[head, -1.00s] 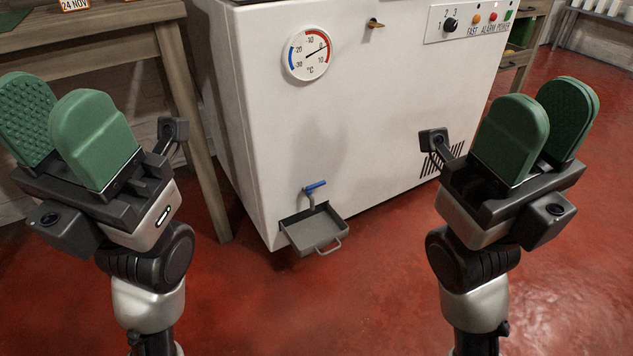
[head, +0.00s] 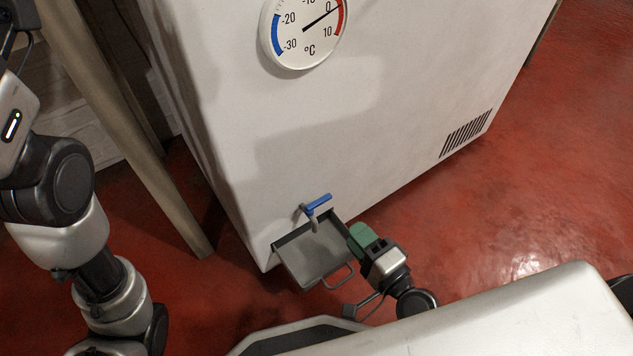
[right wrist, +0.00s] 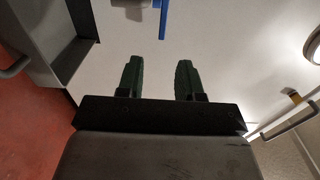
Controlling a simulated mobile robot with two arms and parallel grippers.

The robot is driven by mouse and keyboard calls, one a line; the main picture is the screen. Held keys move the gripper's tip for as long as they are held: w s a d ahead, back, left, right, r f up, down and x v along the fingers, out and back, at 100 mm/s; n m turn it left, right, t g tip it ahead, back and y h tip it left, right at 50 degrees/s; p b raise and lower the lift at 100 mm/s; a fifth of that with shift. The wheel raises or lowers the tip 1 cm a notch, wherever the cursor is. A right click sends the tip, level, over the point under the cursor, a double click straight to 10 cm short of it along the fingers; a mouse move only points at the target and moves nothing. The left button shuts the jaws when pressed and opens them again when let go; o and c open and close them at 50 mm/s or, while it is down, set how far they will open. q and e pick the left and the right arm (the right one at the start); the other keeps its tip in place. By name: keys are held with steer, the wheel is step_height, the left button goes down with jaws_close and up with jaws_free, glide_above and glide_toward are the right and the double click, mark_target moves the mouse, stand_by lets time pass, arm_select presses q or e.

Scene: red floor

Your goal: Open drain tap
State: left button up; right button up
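The drain tap has a blue lever (head: 318,204) and a grey spout (head: 312,221). It sits low on the front of the white freezer (head: 340,120), above a grey drip tray (head: 318,258). My right gripper (head: 357,236) is just right of the tray, below and right of the lever. In the right wrist view its two green fingers (right wrist: 159,65) are apart with nothing between them. The blue lever (right wrist: 163,18) shows beyond the fingertips at the top edge, not touching them. My left arm is at the left edge, its fingers out of frame.
The tray wall (right wrist: 62,55) is close on the left in the right wrist view. A round thermometer (head: 303,30) and a vent grille (head: 465,134) are on the freezer. A wooden table leg (head: 135,140) stands left. Red floor on the right is clear.

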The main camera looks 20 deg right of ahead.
mark_target(318, 204)
steer(key=x, duration=1)
steer(key=shift+w, duration=0.15)
steer(key=shift+a, duration=0.1)
jaws_close()
